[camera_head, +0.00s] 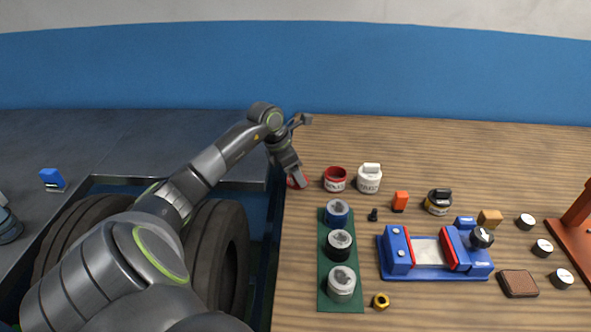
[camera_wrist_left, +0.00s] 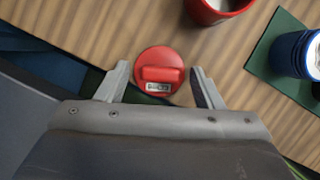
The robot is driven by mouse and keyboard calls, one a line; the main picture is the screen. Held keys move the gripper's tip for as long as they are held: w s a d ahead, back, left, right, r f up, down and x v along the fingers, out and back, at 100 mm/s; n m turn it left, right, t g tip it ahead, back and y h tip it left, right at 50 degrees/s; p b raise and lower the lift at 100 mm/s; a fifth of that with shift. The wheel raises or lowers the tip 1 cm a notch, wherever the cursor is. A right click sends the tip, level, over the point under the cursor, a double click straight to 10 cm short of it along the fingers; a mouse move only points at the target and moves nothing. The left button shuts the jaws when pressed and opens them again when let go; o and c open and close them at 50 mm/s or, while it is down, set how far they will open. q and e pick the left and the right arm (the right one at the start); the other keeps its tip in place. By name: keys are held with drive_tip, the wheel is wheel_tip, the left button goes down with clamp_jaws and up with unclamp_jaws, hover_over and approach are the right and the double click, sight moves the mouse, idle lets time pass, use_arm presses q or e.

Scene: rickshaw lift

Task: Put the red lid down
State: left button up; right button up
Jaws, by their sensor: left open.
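The red lid (camera_wrist_left: 160,71) is round with a raised bar grip and a small label, and lies on the wooden table near its left edge. In the head view the lid (camera_head: 293,183) is partly hidden by my gripper. My left gripper (camera_head: 296,181) is over it, pointing down. In the left wrist view my left gripper (camera_wrist_left: 160,84) is open, with one finger on each side of the lid and gaps between. A red open jar (camera_head: 335,179) stands just right of the lid; it also shows in the wrist view (camera_wrist_left: 217,8). My right gripper is not seen.
A white lidded jar (camera_head: 369,179) stands right of the red jar. A green mat (camera_head: 324,286) holds blue, black and white containers. The table's left edge is close to the lid.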

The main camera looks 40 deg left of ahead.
use_arm(q)
drive_tip(key=shift+r, duration=0.15)
drive_tip(key=shift+a+r, duration=0.1)
drive_tip(key=shift+r, duration=0.1)
drive_tip(key=b+v, duration=0.1)
drive_tip(key=v, duration=1)
drive_tip(key=shift+s+r+b, duration=0.2)
drive_tip(key=shift+r+b, duration=0.05)
drive_tip(key=shift+b, duration=0.1)
